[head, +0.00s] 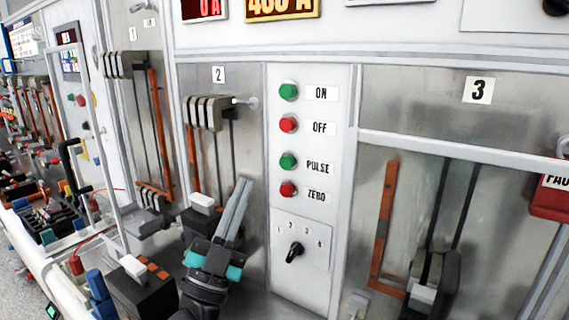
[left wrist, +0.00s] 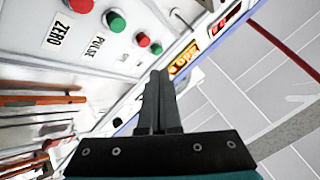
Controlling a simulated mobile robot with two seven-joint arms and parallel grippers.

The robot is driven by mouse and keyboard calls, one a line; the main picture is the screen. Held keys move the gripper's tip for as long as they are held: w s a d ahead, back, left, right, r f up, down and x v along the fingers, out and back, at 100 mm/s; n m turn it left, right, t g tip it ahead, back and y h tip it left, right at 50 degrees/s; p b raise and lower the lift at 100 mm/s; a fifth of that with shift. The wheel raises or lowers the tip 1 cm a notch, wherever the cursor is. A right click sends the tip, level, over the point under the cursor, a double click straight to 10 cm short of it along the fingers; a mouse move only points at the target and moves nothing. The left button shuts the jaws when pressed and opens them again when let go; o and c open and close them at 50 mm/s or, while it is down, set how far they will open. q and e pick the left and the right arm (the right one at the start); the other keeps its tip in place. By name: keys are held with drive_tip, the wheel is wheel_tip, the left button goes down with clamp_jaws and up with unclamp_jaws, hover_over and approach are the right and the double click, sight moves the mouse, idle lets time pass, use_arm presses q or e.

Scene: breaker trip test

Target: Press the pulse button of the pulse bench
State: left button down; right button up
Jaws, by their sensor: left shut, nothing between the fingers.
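The pulse bench has a white button panel. Its green PULSE button (head: 288,161) is third from the top in the head view, between the red OFF button (head: 288,124) and the red ZERO button (head: 288,189). In the left wrist view the green PULSE button (left wrist: 115,21) is upper left, beside its label. My left gripper (head: 243,182) is shut and empty, its fingers pointing up, left of and lower than the PULSE button in the picture. It also shows in the left wrist view (left wrist: 160,75). It appears apart from the buttons. My right gripper is not in view.
A green ON button (head: 288,91) tops the column. A black selector knob (head: 295,251) sits below it. Bays with copper bars (head: 384,225) flank the panel. Breakers and cables crowd the left; a red box (head: 552,197) hangs right.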

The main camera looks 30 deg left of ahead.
sight(283, 157)
use_arm(q)
drive_tip(key=w+b, duration=0.2)
drive_tip(key=w, duration=0.6)
drive_tip(key=shift+w+d, duration=0.3)
drive_tip(key=shift+d, duration=0.05)
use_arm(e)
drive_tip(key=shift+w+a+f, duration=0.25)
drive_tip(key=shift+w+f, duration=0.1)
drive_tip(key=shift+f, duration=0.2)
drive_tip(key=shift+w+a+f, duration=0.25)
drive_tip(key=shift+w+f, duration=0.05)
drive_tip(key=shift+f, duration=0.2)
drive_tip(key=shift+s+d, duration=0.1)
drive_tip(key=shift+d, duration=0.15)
use_arm(q)
drive_tip(key=shift+w, duration=0.1)
idle(0.4)
drive_tip(key=shift+w, duration=0.35)
drive_tip(key=shift+w, duration=0.5)
idle(0.6)
drive_tip(key=shift+s, duration=0.1)
drive_tip(key=shift+s+p, duration=0.45)
drive_tip(key=shift+s, duration=0.4)
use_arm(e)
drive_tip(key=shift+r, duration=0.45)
